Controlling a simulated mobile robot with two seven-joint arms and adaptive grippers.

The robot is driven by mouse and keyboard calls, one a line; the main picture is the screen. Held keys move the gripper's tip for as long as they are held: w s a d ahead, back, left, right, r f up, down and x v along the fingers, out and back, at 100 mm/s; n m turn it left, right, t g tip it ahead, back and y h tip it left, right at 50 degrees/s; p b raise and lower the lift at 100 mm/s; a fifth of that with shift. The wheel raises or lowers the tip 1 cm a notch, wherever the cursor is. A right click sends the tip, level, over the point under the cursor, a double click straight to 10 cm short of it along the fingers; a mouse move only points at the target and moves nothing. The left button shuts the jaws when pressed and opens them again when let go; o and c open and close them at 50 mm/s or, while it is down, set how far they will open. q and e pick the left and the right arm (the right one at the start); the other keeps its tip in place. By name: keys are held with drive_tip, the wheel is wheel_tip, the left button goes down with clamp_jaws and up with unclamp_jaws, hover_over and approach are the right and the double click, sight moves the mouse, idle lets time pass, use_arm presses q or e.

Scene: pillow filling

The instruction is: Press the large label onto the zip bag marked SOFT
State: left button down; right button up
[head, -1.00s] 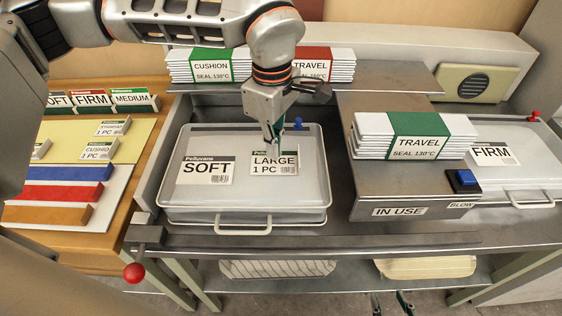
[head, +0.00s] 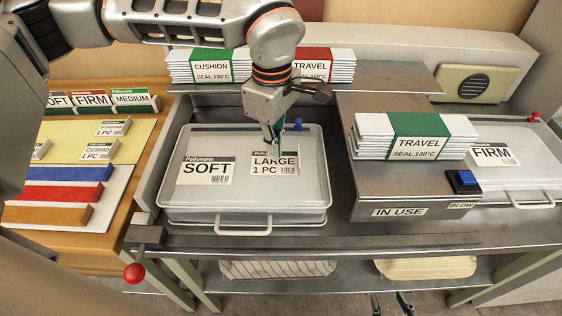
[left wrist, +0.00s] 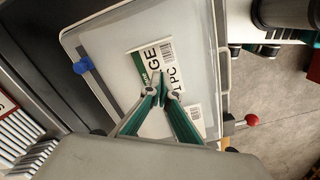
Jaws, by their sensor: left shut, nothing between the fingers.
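The zip bag marked SOFT (head: 245,205) is pale and lies flat, with a blue slider at its far edge; the bag also shows in the left wrist view (left wrist: 100,42). A white SOFT label (head: 207,171) is on its left half. The large label (head: 275,168), reading LARGE 1 PC, lies flat on its right half. My left gripper (head: 271,147) is shut and empty, its tips at the label's top edge in the head view. In the left wrist view its fingertips (left wrist: 163,92) overlap the label (left wrist: 150,62); contact is unclear. My right gripper (head: 390,304) is open at the bottom edge.
A grey block marked IN USE (head: 370,200) with stacked TRAVEL bags (head: 418,136) stands right of the bag. A FIRM bag (head: 515,170) lies further right. CUSHION bags (head: 210,66) are stacked behind. A red-knobbed lever (head: 134,273) is at front left. Labels lie on the left table (head: 75,225).

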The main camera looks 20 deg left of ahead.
use_arm(q)
drive_tip(key=shift+r, duration=0.1)
drive_tip(key=shift+f, duration=0.35)
drive_tip(key=shift+f+b, duration=0.3)
drive_tip(key=shift+f, duration=0.6)
drive_tip(key=shift+r, duration=0.1)
wheel_tip(320, 180, up, 4)
drive_tip(key=p, duration=0.3)
drive_tip(key=shift+r, duration=0.1)
